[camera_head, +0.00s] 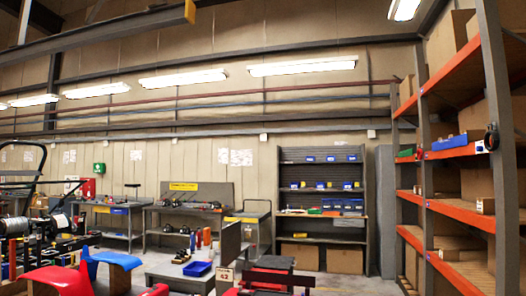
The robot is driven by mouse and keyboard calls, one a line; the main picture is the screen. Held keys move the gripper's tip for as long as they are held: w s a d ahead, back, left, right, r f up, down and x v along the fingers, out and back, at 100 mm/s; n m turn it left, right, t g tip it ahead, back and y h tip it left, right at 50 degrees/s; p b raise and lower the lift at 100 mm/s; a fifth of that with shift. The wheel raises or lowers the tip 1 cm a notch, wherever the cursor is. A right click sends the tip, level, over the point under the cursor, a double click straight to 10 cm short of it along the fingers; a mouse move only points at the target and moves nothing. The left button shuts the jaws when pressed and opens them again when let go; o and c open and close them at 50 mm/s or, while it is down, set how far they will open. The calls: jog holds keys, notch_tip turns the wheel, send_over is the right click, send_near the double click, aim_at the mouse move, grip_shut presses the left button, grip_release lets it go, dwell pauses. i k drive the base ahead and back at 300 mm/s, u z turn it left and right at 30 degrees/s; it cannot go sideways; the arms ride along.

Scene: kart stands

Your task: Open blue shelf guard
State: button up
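A long, low blue piece (449,142) sits along the front edge of an orange shelf in the tall rack at the right. It may be the blue shelf guard, but at this size I cannot tell a guard from a bin. Whether it is open or closed does not show clearly. My gripper is not in view.
The orange-beamed rack (459,152) holds cardboard boxes (446,40). A grey shelf unit (320,157) with small blue bins stands at the back. Workbenches (188,208) line the wall. Red and blue kart parts (72,278) and a low table with a blue tray (197,268) fill the foreground.

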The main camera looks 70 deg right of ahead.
aim_at(461, 140)
jog(key=z, duration=3.5)
jog(key=i, duration=4.3)
jog(key=u, duration=0.9)
